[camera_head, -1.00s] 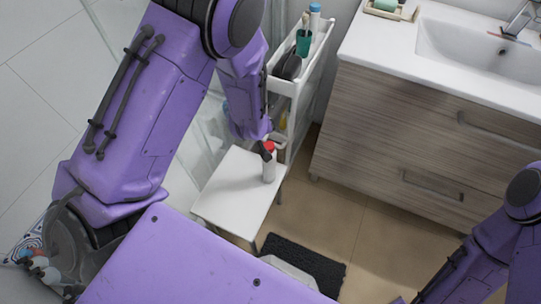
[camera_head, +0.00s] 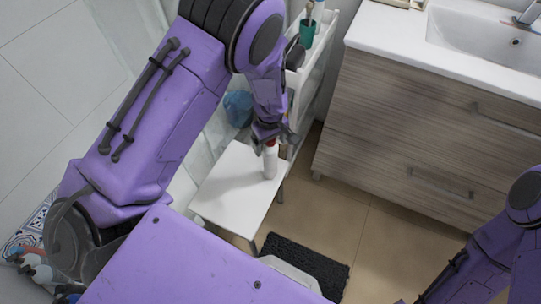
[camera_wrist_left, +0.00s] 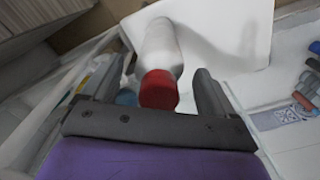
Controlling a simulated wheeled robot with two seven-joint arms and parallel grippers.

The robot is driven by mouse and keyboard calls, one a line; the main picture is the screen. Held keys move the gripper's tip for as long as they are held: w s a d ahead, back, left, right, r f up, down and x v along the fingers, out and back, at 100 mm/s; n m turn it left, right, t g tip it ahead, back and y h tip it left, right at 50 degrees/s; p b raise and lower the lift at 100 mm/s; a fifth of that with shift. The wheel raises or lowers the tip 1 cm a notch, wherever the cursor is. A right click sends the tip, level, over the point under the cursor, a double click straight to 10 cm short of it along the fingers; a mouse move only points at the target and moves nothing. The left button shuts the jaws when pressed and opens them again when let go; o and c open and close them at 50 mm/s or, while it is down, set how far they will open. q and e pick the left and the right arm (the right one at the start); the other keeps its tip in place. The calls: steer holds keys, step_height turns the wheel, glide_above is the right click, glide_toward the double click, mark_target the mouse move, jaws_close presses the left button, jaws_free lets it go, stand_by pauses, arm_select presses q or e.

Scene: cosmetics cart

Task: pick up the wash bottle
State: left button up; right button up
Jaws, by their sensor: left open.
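The wash bottle (camera_head: 270,163) is white and stands upright on the small white stool (camera_head: 225,200), near its back right corner. In the left wrist view the bottle (camera_wrist_left: 161,50) shows its red cap (camera_wrist_left: 159,89) toward the camera.
A white cart (camera_head: 318,60) with a teal cup (camera_head: 307,31) stands right behind the stool. A wood-front vanity (camera_head: 400,120) with a white sink (camera_head: 480,40) is at the right. A dark mat (camera_head: 310,265) lies on the floor.

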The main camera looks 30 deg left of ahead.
arm_select(q)
step_height(320, 180, down, 2)
jaws_close()
stand_by(0.3)
steer(key=shift+r, duration=0.15)
